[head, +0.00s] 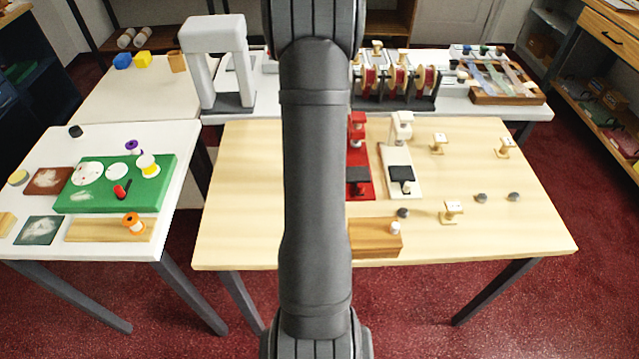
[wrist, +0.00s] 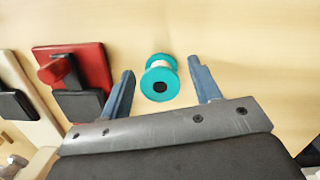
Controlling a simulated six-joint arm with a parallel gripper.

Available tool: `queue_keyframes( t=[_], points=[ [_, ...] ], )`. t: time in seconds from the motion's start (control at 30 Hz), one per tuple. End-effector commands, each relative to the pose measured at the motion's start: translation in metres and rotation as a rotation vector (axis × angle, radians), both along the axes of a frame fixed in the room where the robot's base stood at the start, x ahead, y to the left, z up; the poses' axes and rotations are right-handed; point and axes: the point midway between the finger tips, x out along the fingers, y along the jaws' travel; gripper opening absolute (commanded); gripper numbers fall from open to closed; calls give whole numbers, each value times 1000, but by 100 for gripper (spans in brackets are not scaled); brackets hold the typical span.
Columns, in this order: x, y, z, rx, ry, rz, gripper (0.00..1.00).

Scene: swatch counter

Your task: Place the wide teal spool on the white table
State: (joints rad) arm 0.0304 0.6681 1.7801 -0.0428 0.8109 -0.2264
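The wide teal spool (wrist: 160,88) is in the wrist view, with two teal flanges, a pale middle and a dark centre hole. It is over the pale wood tabletop; whether it touches my fingers is not clear, but gaps show on both sides. My gripper (wrist: 160,68) is open, one finger to each side of the spool. In the head view my arm hides the spool and my gripper. The white table (head: 95,242) stands at the left in the head view, with a green board (head: 125,198) on it.
On the white table are an orange spool (head: 133,222), a purple spool (head: 133,147) and a yellow-white spool (head: 148,164). A red stand (wrist: 75,65) is left of my gripper in the wrist view. The wooden table (head: 240,215) is bare left of my arm.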

Motion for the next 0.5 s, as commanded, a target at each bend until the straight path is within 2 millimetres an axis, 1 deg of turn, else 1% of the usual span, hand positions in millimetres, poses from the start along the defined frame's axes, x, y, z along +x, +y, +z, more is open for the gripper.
queue_keyframes(
  t=[0.2, 0.3, 0.37, 0.47, 0.5],
  points=[
    [0, 0, 0, 0, 0, 0, 57],
    [0, 0, 4, 0, -1, 0, 57],
    [1, 0, 10, 0, -1, 0, 57],
    [4, 1, 26, 0, -4, 0, 57],
    [5, 1, 35, -1, -6, 0, 57]
  ],
)
